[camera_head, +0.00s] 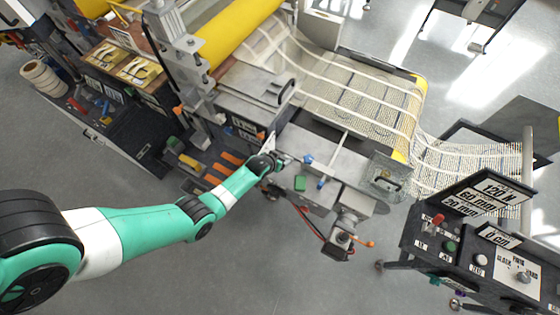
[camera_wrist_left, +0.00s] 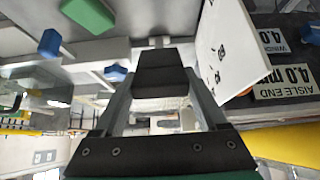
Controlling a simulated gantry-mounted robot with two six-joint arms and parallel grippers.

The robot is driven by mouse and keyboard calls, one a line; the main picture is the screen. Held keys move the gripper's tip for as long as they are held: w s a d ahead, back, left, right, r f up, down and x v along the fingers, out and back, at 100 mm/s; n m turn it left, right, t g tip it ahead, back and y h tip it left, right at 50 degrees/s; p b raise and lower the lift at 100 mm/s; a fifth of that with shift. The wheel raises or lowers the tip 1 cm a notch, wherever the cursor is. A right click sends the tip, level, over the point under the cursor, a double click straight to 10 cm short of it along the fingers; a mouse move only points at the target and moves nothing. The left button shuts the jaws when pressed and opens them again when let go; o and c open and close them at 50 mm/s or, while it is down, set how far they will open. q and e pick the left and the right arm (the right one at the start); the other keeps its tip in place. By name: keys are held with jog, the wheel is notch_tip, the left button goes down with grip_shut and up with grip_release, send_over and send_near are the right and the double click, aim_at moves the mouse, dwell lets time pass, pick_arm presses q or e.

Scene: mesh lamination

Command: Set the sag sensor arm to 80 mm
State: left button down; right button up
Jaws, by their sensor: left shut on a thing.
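My left gripper (camera_head: 284,160) is at the near side of the machine's metal deck. In the left wrist view its dark fingers (camera_wrist_left: 165,72) are closed together on a small part, which I take to be the sag sensor arm. The fingers hide most of that part, so its setting cannot be read. A white plate with dark marks (camera_wrist_left: 228,48) stands tilted right beside the fingers; the marks are not legible. My right gripper is not in view.
A green block (camera_head: 300,183) and blue knobs (camera_head: 308,159) sit close to the gripper on the deck. Mesh web (camera_head: 365,95) runs over the machine behind. A control console (camera_head: 470,240) with labels and buttons stands at right. Floor in front is clear.

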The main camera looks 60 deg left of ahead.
pick_arm(q)
jog(key=shift+w+a+r, duration=0.15)
jog(key=shift+w+r, duration=0.1)
jog(key=shift+w, duration=0.05)
grip_release()
jog(key=shift+f, duration=0.1)
jog(key=p+v, duration=0.4)
jog(key=v, duration=0.7)
jog(key=shift+s+p, duration=0.25)
jog(key=shift+p, duration=0.1)
jog(key=shift+d, duration=0.25)
